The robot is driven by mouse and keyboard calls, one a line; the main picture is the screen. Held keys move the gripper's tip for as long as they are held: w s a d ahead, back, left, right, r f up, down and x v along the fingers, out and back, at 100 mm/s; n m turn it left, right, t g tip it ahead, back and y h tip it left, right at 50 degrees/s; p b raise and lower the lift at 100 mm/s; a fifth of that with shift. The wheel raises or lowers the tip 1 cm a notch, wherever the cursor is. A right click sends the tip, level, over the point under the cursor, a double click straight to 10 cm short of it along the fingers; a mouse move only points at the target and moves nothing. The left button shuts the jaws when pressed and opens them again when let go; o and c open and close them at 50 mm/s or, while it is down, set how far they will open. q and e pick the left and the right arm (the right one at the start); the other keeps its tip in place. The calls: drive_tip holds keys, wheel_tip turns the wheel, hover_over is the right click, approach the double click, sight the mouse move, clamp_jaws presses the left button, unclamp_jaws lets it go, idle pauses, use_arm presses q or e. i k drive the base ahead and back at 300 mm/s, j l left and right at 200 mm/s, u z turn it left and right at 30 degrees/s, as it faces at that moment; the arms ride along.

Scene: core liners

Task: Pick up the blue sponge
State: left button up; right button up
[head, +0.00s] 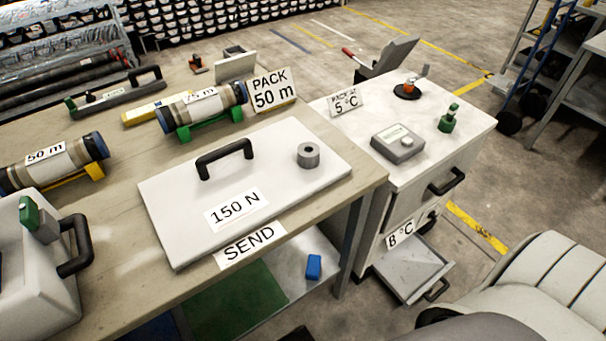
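The blue sponge (314,267) is a small blue block on the lower shelf under the wooden table (110,285). It rests on a light grey part of the shelf (285,268), to the right of a green area (236,302), near the table's right leg (350,245). Neither of my grippers shows in the head view.
A white lid with a black handle (165,215) lies on the table above the sponge, a grey ring (308,155) on it. A white cabinet (455,125) with an open lower drawer (412,270) stands right.

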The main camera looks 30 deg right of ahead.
sight(313, 260)
drive_tip(key=z, duration=1.3)
drive_tip(key=k, duration=0.05)
